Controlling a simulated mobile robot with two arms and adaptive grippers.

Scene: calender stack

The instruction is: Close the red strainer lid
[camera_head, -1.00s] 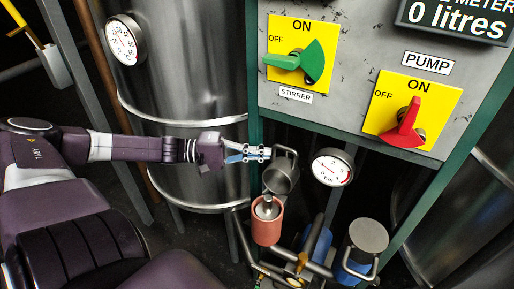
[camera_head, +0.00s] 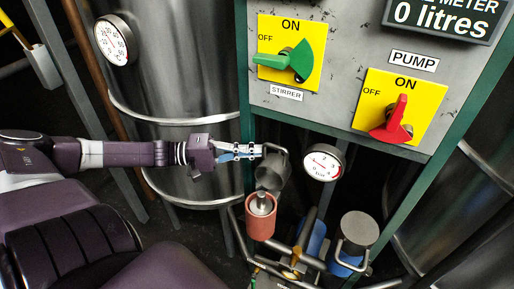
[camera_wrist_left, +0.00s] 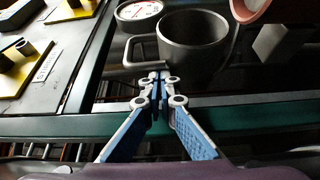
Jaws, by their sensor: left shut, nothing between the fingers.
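The red strainer (camera_head: 260,224) is an upright red cup below the control panel, with a grey metal core standing in its mouth. Its grey cup-shaped lid (camera_head: 271,173) is raised and tilted above it, with a bent handle on its upper side. My left gripper (camera_head: 262,151) is shut and empty, with its tips at the lid's handle. In the left wrist view my fingertips (camera_wrist_left: 158,77) meet beside the lid's handle, just in front of the lid (camera_wrist_left: 190,50); I cannot tell whether they touch. My right gripper is out of view.
A pressure gauge (camera_head: 323,162) sits right of the lid. Another strainer, blue with a grey lid (camera_head: 358,230), stands at the lower right among pipes. The panel's green frame (camera_head: 245,90) runs close to my gripper. A steel tank (camera_head: 180,70) stands behind my arm.

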